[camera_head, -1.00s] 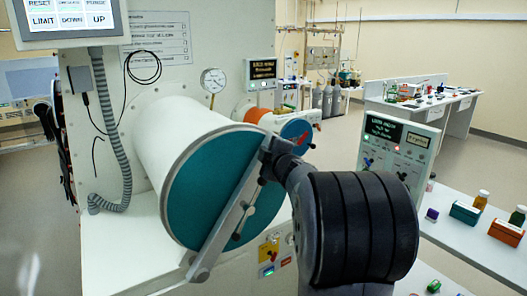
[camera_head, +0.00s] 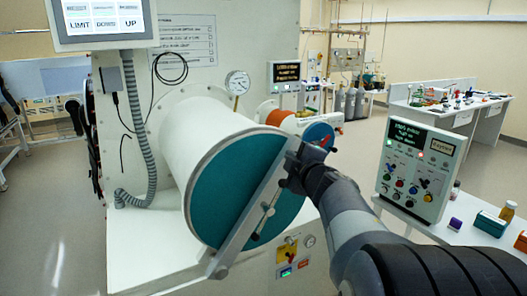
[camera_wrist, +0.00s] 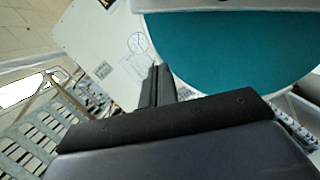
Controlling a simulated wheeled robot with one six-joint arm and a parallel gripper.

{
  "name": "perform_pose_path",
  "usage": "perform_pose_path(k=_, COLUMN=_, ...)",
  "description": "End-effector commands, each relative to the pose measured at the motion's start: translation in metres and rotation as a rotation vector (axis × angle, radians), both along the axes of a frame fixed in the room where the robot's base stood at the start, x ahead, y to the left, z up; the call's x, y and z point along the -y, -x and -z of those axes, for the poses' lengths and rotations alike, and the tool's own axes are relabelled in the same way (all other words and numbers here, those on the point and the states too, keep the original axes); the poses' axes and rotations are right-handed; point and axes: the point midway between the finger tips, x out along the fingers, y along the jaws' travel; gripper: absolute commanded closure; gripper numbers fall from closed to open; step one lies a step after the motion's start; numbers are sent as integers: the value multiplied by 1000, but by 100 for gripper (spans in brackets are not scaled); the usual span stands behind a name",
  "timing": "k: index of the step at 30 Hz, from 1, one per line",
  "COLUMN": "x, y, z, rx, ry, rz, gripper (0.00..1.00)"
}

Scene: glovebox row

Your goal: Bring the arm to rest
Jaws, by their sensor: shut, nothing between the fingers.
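My gripper (camera_head: 298,168) is at the end of my arm, in front of the upper right edge of the round teal door (camera_head: 236,172) in the head view. A slanted grey bar (camera_head: 250,215) crosses this door. I cannot tell from the head view whether the gripper touches the bar. In the wrist view, the fingers of my gripper (camera_wrist: 158,80) are together with nothing between them. The teal door (camera_wrist: 230,50) shows beyond them to the upper right. My arm reaches in from the lower right of the head view.
The white antechamber cylinder (camera_head: 190,130) carries the door. A smaller port with an orange band (camera_head: 276,115) lies behind. Open floor shows at the left.

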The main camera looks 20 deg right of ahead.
Motion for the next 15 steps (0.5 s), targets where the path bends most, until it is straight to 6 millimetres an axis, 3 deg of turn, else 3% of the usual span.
perform_pose_path(k=10, x=0, y=0, z=0, rx=-1, ry=0, rz=-1, gripper=100)
perform_pose_path(k=15, x=1, y=-11, z=2, rx=-1, ry=-1, rz=-3, gripper=100)
